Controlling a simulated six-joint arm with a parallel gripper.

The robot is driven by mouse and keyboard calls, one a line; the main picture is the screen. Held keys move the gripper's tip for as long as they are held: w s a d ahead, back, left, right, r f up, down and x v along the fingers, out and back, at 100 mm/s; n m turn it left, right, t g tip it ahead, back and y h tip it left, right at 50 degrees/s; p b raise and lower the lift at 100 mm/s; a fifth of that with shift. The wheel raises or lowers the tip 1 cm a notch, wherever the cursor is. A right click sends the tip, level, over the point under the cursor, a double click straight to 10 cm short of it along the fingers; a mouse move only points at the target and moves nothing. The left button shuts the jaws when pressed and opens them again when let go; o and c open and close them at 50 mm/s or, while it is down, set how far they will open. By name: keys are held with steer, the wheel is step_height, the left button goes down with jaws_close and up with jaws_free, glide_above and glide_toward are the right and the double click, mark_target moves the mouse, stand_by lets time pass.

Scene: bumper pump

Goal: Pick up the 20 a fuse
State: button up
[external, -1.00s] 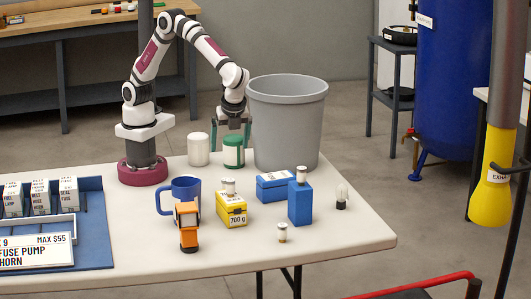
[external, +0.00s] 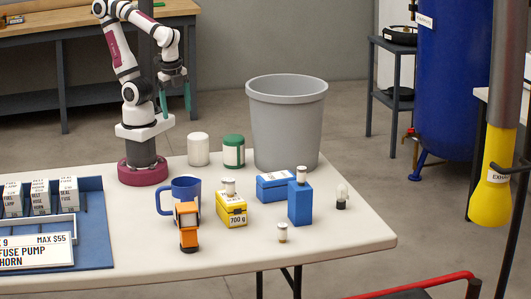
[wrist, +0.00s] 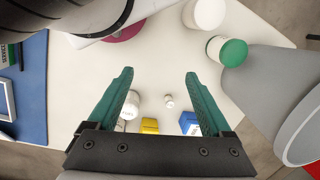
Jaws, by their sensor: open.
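Three small capped cylinders that look like fuses show in the external view. One (external: 228,187) stands on the yellow box (external: 232,210), one (external: 302,174) stands on the tall blue block (external: 300,204), and one (external: 282,233) stands on the bare table near the front. Their ratings are too small to read, so I cannot tell which is 20 A. My gripper (external: 175,102) is raised near my base, open and empty, apart from all of them. In the wrist view its green fingers (wrist: 160,75) are spread, with a small white round top (wrist: 168,101) beyond them.
A blue mug (external: 185,192), an orange figure-like object (external: 187,227), a low blue box (external: 273,187) and a small bulb (external: 342,194) stand nearby. White (external: 198,149) and green (external: 233,151) canisters and a grey bin (external: 287,125) are behind. A blue tray (external: 95,225) lies left.

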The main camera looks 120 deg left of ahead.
steer(key=shift+c, duration=0.8)
steer(key=w+d+f+n+h, duration=0.35)
steer(key=n+h, duration=0.25)
steer(key=n, duration=0.2)
steer(key=w+d+f+n+h, duration=0.2)
steer(key=w+d+n+h, duration=0.15)
steer(key=n+h, duration=0.4)
steer(key=w+a+f+n+t, duration=0.7)
steer(key=w+a+n+t, duration=0.15)
steer(key=n, duration=0.65)
steer(key=shift+g+y, duration=0.25)
steer(key=shift+g, duration=0.1)
steer(key=f, duration=0.6)
steer(key=shift+w+f, duration=0.1)
steer(key=shift+w, duration=0.3)
steer(key=x, duration=0.3)
jaws_close()
